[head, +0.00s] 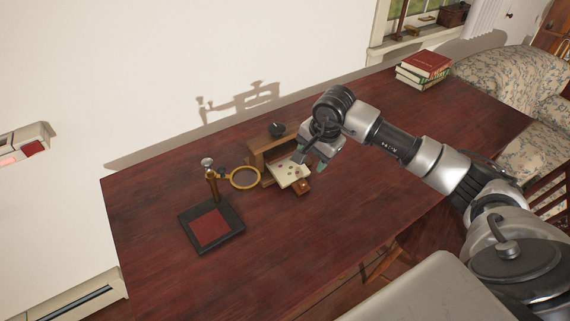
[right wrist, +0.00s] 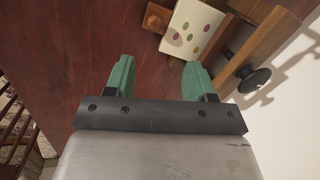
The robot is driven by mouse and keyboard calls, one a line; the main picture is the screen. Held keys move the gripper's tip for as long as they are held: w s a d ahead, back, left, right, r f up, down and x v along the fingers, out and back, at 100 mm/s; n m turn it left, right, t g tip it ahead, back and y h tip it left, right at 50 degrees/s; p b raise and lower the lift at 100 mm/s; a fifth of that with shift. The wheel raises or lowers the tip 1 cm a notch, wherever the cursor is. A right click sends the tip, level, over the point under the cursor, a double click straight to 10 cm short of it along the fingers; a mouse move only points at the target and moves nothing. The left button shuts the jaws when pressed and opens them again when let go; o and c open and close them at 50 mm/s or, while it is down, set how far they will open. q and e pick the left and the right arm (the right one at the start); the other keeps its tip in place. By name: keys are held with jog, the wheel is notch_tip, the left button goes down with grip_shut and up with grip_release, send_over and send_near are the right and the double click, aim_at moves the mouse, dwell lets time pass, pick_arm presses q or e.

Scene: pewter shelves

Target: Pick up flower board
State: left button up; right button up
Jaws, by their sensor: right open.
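The flower board (head: 287,174) is a small cream board with coloured spots. It lies tilted at the open front of a small wooden box (head: 257,151) on the table. It also shows at the top of the right wrist view (right wrist: 193,28), ahead of the fingertips and apart from them. My right gripper (head: 311,163) is above and just right of the board in the head view. In the right wrist view its green fingers (right wrist: 157,75) are spread with nothing between them. My left gripper is not in view.
A magnifying glass (head: 245,178) on a stand with a black and red base (head: 211,227) is left of the board. A small wooden block (head: 303,186) lies by the board's front edge. Books (head: 424,66) are stacked at the far right. The front of the dark red table (head: 310,240) is clear.

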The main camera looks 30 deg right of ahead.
aim_at(304, 180)
jog(key=x, duration=0.3)
jog(key=shift+s+a+f, duration=0.1)
jog(key=shift+s+f, duration=0.15)
jog(key=shift+f, duration=0.05)
jog(key=shift+w+f, duration=0.1)
jog(key=shift+f, duration=0.15)
jog(key=x, duration=0.3)
jog(key=p+x, duration=0.1)
jog(key=shift+s+a+f, duration=0.2)
jog(key=shift+s, duration=0.1)
jog(key=shift+w+f, duration=0.1)
jog(key=shift+f, duration=0.25)
jog(key=shift+c, duration=1.4)
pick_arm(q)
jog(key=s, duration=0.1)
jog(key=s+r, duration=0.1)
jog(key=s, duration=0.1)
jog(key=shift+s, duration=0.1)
pick_arm(e)
grip_shut()
